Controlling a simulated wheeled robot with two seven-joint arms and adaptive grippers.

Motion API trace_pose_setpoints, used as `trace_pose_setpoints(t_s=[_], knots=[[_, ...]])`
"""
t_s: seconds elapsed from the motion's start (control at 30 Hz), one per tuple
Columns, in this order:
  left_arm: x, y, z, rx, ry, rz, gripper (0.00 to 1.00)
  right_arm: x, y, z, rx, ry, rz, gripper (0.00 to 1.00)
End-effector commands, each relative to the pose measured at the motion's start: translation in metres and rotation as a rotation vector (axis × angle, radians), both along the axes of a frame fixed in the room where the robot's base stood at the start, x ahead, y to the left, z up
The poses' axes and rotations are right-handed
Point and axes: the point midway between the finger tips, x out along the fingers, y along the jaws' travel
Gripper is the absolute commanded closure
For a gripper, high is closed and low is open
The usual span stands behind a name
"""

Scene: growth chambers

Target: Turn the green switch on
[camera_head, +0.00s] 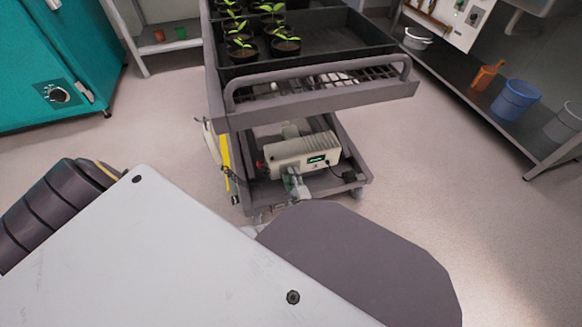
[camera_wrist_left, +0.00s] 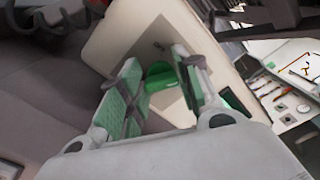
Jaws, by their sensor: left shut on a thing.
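A beige box (camera_head: 290,150) with a small lit green display (camera_head: 317,159) stands on the lower shelf of the grey cart. In the left wrist view its pale front panel (camera_wrist_left: 112,38) is tilted and fills the middle. The green switch (camera_wrist_left: 157,75) sits on that panel, between the green-padded fingers of my left gripper (camera_wrist_left: 160,64), which is shut on it. In the head view the left gripper (camera_head: 294,183) is at the box's front, below the display. There the switch is hidden, and I cannot tell its position. My right gripper is not in view.
The cart's upper tray (camera_head: 335,38) holds several potted seedlings, and its handle (camera_head: 320,80) overhangs the box. A teal cabinet (camera_head: 45,60) stands left. A low right shelf (camera_head: 480,95) carries buckets. Open floor lies on both sides.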

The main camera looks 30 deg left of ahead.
Motion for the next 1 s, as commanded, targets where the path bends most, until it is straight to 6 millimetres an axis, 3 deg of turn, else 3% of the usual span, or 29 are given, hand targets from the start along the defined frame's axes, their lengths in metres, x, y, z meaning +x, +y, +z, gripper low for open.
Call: trace_pose_setpoints(t_s=[0.43, 1.0], knots=[[0.0016, -0.0022, 0.0010, 0.159, 0.192, -0.004, 0.91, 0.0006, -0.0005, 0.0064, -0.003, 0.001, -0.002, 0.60], [0.0014, -0.0024, 0.0005, 0.185, 0.222, -0.004, 0.91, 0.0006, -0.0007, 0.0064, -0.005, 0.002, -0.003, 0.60]])
